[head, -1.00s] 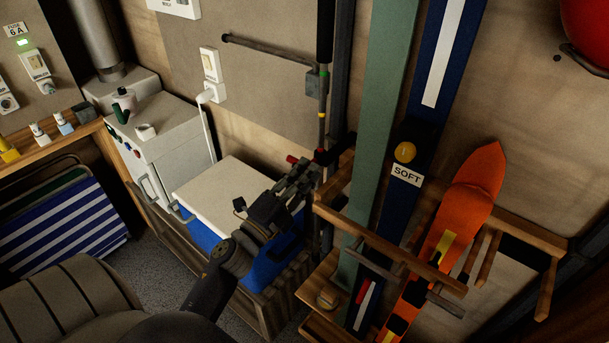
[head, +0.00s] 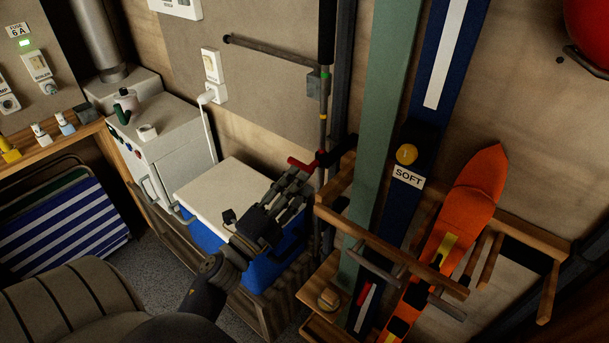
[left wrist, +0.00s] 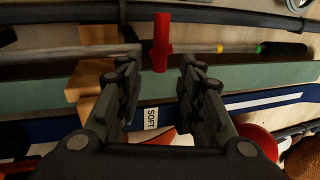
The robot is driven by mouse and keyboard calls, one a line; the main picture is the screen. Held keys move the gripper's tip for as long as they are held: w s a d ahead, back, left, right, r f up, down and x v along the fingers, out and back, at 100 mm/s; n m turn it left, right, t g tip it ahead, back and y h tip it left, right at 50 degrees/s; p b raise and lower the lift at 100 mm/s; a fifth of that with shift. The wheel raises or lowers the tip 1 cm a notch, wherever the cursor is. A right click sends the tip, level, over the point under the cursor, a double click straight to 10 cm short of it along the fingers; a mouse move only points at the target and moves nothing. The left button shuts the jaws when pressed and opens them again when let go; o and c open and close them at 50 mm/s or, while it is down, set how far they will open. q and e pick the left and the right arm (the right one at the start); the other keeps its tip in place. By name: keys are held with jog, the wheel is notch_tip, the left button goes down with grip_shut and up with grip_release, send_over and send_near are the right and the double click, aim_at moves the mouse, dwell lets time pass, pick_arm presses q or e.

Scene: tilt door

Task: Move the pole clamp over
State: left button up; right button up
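The pole clamp shows a red handle (head: 302,164) and a dark body on the thin upright pole (head: 322,128), beside the wooden rack. The pole has yellow and green bands and a black upper end. My left gripper (head: 296,186) is just below and in front of the red handle. In the left wrist view my left gripper (left wrist: 160,62) is open, its two fingers wide apart. The red handle (left wrist: 161,42) shows in the gap near the fingertips, with no visible contact. The pole (left wrist: 205,49) runs across behind it. My right gripper is not in view.
A wooden rack (head: 390,246) holds a green board (head: 385,110), a blue ski marked SOFT and an orange ski (head: 468,198) right of the pole. A blue cool box with a white lid (head: 222,190) stands below my left arm. A wall bar (head: 270,55) juts near the pole.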

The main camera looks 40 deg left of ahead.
pick_arm(q)
jog(key=v, duration=0.8)
jog(key=shift+s, duration=0.2)
notch_tip(320, 180, down, 20)
jog(key=w+n+g+y, duration=0.2)
jog(key=n+g+y, duration=0.15)
jog(key=n, duration=0.45)
jog(key=s+d+f+n+g+h, duration=0.1)
jog(key=s+d+f+n+g, duration=0.15)
jog(key=f, duration=0.65)
jog(key=s+d+f+n+g, duration=0.2)
jog(key=s+f+g, duration=0.1)
jog(key=f, duration=0.6)
jog(key=s+d+f+n+g, duration=0.2)
jog(key=s+f+g, duration=0.3)
jog(key=s+f, duration=0.5)
jog(key=s+d+f+n+g, duration=0.2)
jog(key=s+f+g, duration=0.4)
jog(key=s+f, duration=0.5)
jog(key=s+d, duration=0.1)
jog(key=s, duration=0.6)
jog(key=shift+h, duration=0.35)
jog(key=shift+s+f, duration=0.1)
jog(key=shift+f, duration=0.05)
